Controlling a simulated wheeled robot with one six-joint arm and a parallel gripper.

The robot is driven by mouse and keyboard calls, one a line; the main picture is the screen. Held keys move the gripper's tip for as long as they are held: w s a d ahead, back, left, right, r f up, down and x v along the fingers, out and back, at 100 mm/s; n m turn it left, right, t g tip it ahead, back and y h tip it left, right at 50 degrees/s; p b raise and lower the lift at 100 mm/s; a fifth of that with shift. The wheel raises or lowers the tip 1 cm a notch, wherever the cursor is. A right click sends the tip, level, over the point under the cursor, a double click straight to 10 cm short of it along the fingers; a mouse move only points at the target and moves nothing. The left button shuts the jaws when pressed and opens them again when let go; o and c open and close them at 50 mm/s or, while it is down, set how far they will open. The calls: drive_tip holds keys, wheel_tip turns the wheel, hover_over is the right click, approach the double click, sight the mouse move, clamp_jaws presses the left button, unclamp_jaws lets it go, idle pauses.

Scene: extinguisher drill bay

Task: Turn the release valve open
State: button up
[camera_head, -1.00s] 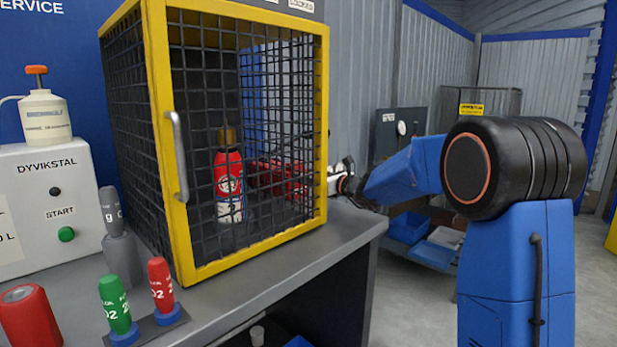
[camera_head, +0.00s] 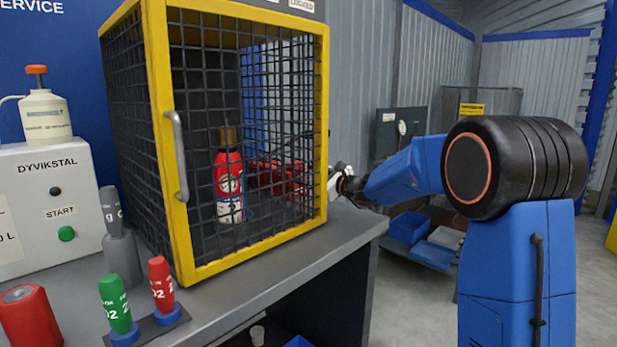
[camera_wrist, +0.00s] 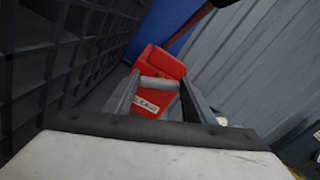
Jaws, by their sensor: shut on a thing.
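In the wrist view my gripper (camera_wrist: 158,98) is shut on a short grey bar (camera_wrist: 158,83), which appears to be the release valve's handle. The bar lies crosswise between the two grey fingers. A red block (camera_wrist: 160,62) with a small white label is right behind it, and the label is too blurred to read surely. In the head view my gripper (camera_head: 337,184) is just outside the right side of the yellow-framed mesh cage (camera_head: 250,263), above the bench's right end. The valve itself cannot be made out there.
A red extinguisher (camera_head: 228,168) stands inside the cage, with red parts beside it. The cage's mesh wall (camera_wrist: 62,55) runs close along the left in the wrist view. Green (camera_head: 115,303) and red (camera_head: 160,284) cylinders stand on the bench front. A corrugated wall is behind.

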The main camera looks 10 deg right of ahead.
drive_tip(key=shift+n, duration=1.2)
drive_tip(key=o, duration=1)
drive_tip(key=shift+o, duration=0.2)
drive_tip(key=shift+s, duration=0.15)
drive_tip(key=v, duration=1.7)
drive_tip(key=shift+d, duration=0.1)
drive_tip(key=shift+s, duration=0.1)
